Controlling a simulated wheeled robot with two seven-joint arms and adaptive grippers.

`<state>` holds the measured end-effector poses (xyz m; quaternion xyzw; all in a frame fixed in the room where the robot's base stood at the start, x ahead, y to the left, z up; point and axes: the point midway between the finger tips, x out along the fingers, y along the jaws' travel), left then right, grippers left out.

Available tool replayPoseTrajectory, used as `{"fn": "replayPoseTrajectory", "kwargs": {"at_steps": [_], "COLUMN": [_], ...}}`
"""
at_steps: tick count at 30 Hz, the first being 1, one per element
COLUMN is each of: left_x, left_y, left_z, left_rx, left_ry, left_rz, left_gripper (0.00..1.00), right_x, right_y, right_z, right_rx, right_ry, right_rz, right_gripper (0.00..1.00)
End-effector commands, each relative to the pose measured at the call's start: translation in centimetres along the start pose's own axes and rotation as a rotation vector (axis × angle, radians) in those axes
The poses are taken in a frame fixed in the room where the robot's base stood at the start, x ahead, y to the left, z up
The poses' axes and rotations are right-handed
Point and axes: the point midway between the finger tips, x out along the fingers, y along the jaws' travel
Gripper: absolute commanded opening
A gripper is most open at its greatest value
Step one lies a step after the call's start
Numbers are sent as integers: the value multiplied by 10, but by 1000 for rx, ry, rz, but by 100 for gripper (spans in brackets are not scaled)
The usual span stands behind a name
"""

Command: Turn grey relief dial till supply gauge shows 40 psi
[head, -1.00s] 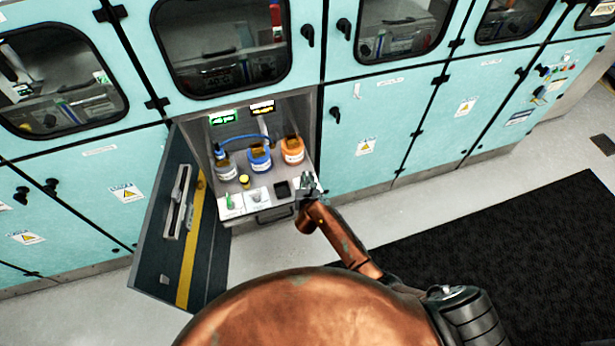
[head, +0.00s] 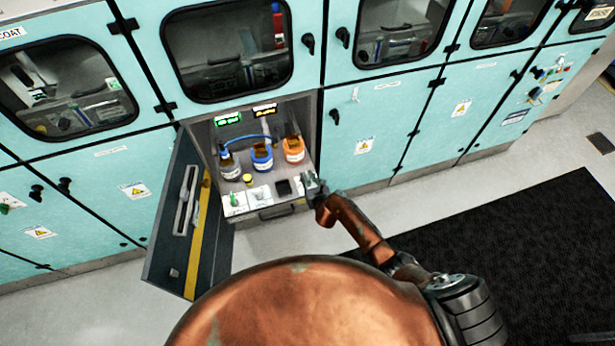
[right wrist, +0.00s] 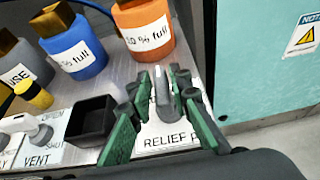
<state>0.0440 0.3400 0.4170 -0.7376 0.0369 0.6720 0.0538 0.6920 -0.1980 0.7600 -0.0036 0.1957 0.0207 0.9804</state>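The grey relief dial (right wrist: 164,98) stands up from a white plate marked "RELIEF P" in the right wrist view. My right gripper (right wrist: 160,92) has its green fingers spread, one on each side of the dial, and looks open with gaps beside it. In the head view my right gripper (head: 313,184) is at the right end of the cabinet shelf and covers the dial. A green readout (head: 228,119) and an amber readout (head: 264,110) glow at the back of the open cabinet. Their figures are too small to read. My left gripper is not in view.
Orange (head: 294,150) and blue (head: 262,157) bottles stand behind the panel. A black square bin (right wrist: 92,120) and the vent valve plate (right wrist: 35,145) lie left of the dial. The open cabinet door (head: 190,225) hangs at left. A closed teal door (right wrist: 265,60) is at right.

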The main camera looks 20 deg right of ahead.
Motion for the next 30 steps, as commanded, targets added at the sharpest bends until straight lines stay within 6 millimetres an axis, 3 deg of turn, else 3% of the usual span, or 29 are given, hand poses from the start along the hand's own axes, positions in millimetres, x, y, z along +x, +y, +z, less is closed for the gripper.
{"fn": "replayPoseTrajectory", "kwargs": {"at_steps": [4,17,30], "left_x": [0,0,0], "left_y": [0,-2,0], "left_z": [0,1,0], "left_rx": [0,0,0], "left_ry": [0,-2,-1], "left_rz": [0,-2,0], "left_gripper": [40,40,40], "right_x": [0,-10,-88], "right_y": [0,-2,-1], "right_z": [0,1,-1], "right_rx": [0,-2,0], "right_ry": [0,-3,0], "right_rz": [-1,-2,-1], "right_gripper": [29,29,29]}}
